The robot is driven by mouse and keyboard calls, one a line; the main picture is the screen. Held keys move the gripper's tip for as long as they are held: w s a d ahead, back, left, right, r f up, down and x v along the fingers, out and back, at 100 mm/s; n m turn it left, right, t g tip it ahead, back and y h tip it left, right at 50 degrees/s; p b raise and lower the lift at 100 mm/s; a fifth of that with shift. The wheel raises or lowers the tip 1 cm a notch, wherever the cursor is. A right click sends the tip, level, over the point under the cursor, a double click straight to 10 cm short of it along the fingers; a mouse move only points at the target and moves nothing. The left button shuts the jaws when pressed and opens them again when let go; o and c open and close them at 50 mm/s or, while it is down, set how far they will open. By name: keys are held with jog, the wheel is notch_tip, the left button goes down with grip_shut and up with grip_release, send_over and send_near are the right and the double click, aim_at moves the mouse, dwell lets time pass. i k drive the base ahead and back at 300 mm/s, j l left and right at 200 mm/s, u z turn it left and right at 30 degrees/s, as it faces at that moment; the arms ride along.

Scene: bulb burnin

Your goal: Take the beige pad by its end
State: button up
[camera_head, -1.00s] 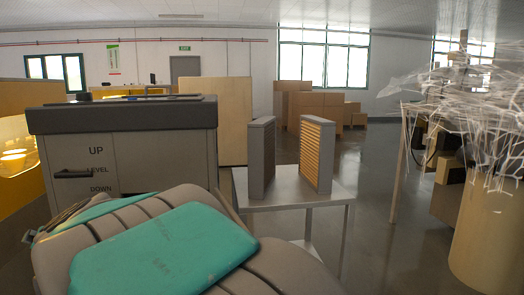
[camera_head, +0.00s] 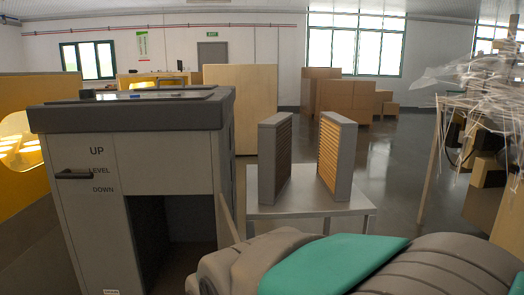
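I cannot make out a loose beige pad for certain. Two upright panels with grey frames and tan ribbed faces stand on a small grey table (camera_head: 300,210): a left panel (camera_head: 274,160) and a right panel (camera_head: 337,158). They stand apart with a gap between them, each angled to the view. My arm, grey and ribbed with a teal cover, fills the lower right foreground, in front of the table. My gripper is not in view.
A grey cabinet (camera_head: 160,160) marked UP, LEVEL and DOWN, with a side handle and an open dark bay, stands left of the table. Cardboard boxes (camera_head: 345,95) are stacked behind. A rack under torn clear film (camera_head: 470,100) stands at right. Floor shows between table and rack.

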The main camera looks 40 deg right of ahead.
aim_at(338, 133)
jog(key=z, duration=1.1)
